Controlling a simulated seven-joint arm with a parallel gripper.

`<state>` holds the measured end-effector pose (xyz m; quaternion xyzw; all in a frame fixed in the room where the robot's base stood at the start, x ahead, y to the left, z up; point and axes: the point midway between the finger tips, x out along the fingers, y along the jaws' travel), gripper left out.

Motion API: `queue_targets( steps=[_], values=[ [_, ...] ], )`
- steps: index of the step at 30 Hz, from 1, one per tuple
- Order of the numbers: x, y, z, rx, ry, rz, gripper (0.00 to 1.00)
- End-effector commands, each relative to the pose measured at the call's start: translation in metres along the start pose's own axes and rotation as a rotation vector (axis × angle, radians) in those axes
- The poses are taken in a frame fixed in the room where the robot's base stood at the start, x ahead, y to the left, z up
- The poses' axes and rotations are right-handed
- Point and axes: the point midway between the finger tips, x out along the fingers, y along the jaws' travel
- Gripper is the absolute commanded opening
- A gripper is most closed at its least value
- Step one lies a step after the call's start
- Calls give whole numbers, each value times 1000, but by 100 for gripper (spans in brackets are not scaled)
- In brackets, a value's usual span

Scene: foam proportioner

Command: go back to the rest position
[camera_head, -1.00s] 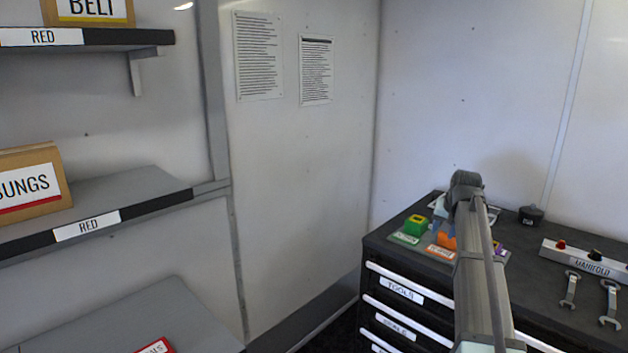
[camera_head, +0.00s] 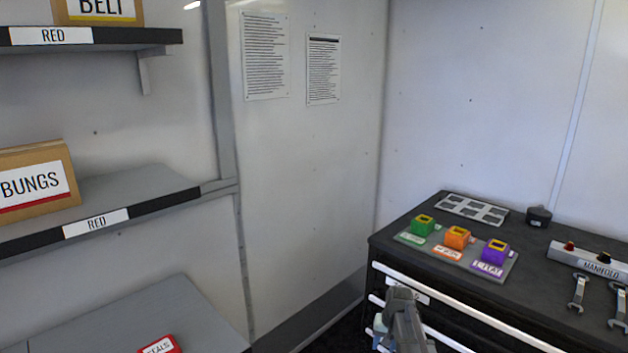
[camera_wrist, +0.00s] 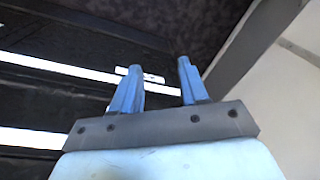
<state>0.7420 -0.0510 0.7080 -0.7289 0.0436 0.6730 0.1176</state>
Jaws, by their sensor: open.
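My gripper (camera_wrist: 160,80) shows in the wrist view with its two blue fingers apart and nothing between them. Behind the fingers are the dark drawer fronts of the cabinet, with white handle strips. In the head view my arm is low at the bottom, in front of the cabinet (camera_head: 420,228) and its upper drawers. A bluish part of my gripper (camera_head: 381,330) shows there beside the arm; its fingertips are not clear in that view.
A grey board (camera_head: 478,262) on the cabinet top holds a green block (camera_head: 422,226), an orange block (camera_head: 457,238) and a purple block (camera_head: 495,252). A manifold (camera_head: 590,260) and wrenches (camera_head: 578,292) lie to the right. Shelves (camera_head: 110,205) stand at left.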

Motion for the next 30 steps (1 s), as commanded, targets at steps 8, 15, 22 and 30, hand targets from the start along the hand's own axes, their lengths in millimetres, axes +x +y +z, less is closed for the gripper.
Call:
queue_targets(
  steps=[8, 15, 22, 30],
  values=[
    [81, 12, 86, -29, -124, 34, 44],
    [136, 24, 162, -55, -227, 62, 44],
    [177, 37, 239, -83, -326, 88, 44],
    [211, 55, 333, -116, -444, 118, 44]
  ],
)
